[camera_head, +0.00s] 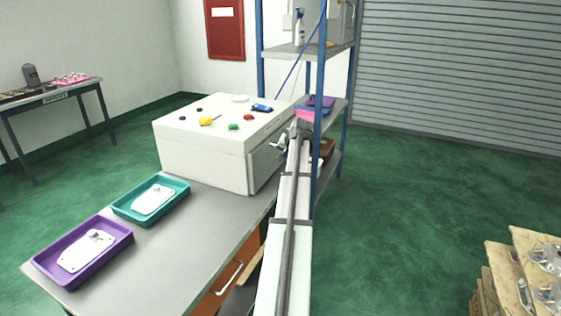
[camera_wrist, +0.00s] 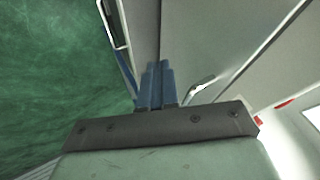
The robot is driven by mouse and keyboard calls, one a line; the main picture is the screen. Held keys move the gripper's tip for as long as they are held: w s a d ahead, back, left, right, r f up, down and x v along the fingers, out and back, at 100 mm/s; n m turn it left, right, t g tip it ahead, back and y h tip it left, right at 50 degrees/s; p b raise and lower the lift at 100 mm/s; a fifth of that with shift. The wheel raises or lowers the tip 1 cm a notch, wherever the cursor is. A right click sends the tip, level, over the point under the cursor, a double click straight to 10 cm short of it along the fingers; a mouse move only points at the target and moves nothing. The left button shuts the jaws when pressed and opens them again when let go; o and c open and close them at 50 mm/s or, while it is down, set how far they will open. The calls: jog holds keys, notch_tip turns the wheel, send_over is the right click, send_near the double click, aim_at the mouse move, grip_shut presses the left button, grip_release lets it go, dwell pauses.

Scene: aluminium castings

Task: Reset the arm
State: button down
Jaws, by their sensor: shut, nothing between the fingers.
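My gripper (camera_wrist: 155,85) shows in the wrist view as two dark blue fingers, closed together with nothing between them. In the head view my arm stretches from the bottom edge up past the right side of the white machine (camera_head: 203,157). Its far end lies between the machine's grey side door and the blue-posted shelf. The fingers cannot be made out clearly there. In the wrist view a grey panel and a pale handle (camera_wrist: 203,88) are near the fingers; I cannot tell whether they touch.
A teal tray (camera_head: 181,184) and a purple tray (camera_head: 122,246), each with a pale casting, lie on the grey bench (camera_head: 205,215). The shelf rack (camera_head: 351,85) stands close at my arm's right. Stacked castings (camera_head: 545,262) are at lower right. Green floor (camera_head: 420,190) is open between.

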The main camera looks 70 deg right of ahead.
jog(key=shift+v, duration=1.2)
